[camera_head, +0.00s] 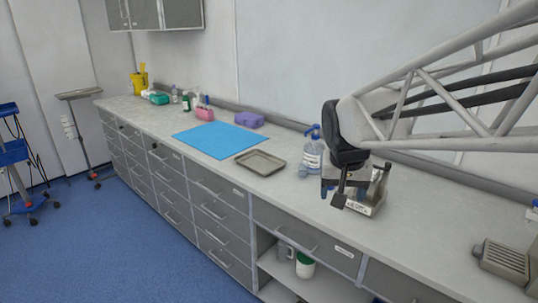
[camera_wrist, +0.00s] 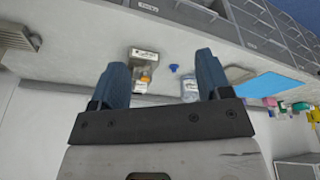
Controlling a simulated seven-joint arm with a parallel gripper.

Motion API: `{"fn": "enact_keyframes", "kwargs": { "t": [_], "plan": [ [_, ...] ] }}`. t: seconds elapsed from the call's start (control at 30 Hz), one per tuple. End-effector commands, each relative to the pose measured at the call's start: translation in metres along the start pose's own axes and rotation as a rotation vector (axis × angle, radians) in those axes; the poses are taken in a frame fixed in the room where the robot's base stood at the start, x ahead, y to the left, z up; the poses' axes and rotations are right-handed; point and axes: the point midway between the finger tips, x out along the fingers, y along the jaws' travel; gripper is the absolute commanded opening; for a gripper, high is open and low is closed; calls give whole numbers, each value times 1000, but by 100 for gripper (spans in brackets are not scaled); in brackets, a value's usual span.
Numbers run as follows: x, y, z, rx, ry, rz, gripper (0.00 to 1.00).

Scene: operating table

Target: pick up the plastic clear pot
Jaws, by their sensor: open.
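A small clear container with orange-yellow contents (camera_wrist: 146,76), which looks like the plastic clear pot, stands by a white labelled box in the wrist view, between my finger lines. In the head view my gripper (camera_head: 334,190) hangs over the counter and partly hides that spot, so I cannot make out the pot there. In the wrist view my gripper (camera_wrist: 161,70) has its two blue fingers wide apart with nothing between them. I cannot tell the exact height of the fingers over the counter.
A clear bottle with a blue top (camera_head: 311,157) stands just left of my gripper. The labelled box (camera_head: 360,208) is close beside it. A metal tray (camera_head: 260,162) and blue mat (camera_head: 218,139) lie further left. The counter to the right is mostly clear.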

Motion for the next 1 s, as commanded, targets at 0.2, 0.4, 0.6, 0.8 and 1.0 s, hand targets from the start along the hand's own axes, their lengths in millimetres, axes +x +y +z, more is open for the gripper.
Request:
{"fn": "enact_keyframes", "kwargs": {
  "t": [0.2, 0.4, 0.6, 0.8, 1.0],
  "plan": [
    [14, -13, -61, 63, 6, 24, 71],
    [31, -25, -115, 122, 17, 44, 71],
    [53, -37, -167, 180, 29, 63, 71],
    [80, -50, -218, 239, 42, 80, 71],
    [113, -64, -265, 296, 56, 96, 71]
  ]
}}
